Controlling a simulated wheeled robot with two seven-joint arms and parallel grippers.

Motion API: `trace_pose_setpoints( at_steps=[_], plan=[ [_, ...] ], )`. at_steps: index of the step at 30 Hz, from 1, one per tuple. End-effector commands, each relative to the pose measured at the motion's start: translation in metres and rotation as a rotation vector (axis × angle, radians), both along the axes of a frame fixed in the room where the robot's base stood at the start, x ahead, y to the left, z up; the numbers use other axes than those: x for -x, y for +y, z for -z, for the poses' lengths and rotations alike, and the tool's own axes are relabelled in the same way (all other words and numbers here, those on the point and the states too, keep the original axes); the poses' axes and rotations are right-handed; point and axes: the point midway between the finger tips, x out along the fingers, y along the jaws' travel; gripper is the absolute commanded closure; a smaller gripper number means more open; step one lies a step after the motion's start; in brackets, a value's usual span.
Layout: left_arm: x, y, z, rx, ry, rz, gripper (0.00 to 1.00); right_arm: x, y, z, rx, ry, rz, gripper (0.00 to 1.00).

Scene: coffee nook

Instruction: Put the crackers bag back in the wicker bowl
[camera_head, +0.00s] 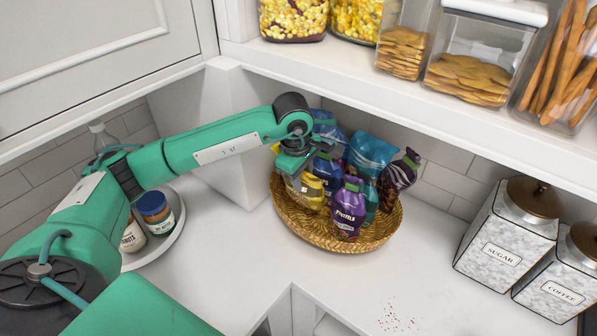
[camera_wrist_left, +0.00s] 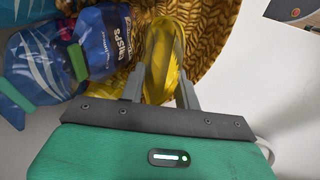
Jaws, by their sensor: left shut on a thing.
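The wicker bowl (camera_head: 318,234) stands on the white counter in the corner, with several snack bags in it. My left gripper (camera_head: 296,172) is over the bowl's left side. In the left wrist view the fingers of this gripper (camera_wrist_left: 160,92) are shut on a yellow bag (camera_wrist_left: 162,62). Its label is not readable, so I cannot confirm that it is the crackers bag. In the head view the yellow bag (camera_head: 312,190) is at the bowl's left inner side, partly hidden by the gripper. Whether it touches the bowl's bottom I cannot tell. My right gripper is out of view.
A purple pretzels bag (camera_head: 349,210), a teal bag (camera_head: 371,157) and a blue crisps bag (camera_wrist_left: 100,42) crowd the bowl. Sugar (camera_head: 506,240) and coffee (camera_head: 565,285) canisters stand at right. A shelf (camera_head: 400,108) overhangs behind. Crumbs (camera_head: 398,318) lie in front; the counter between is clear.

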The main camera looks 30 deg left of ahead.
Motion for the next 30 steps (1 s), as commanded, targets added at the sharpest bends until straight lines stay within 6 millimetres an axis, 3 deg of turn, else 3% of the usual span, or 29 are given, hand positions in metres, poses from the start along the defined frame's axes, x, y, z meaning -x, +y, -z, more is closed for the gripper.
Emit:
trace_pose_setpoints(
  at_steps=[8,18,30],
  plan=[
    [-0.013,-0.003,0.026,-0.003,0.032,0.000,1.00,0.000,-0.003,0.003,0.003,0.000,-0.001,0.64],
    [-0.017,-0.003,0.061,-0.004,0.030,0.000,1.00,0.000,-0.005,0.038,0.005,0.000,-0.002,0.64],
    [-0.019,-0.003,0.071,-0.004,0.030,0.000,1.00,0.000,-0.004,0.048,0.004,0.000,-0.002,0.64]
  ],
)
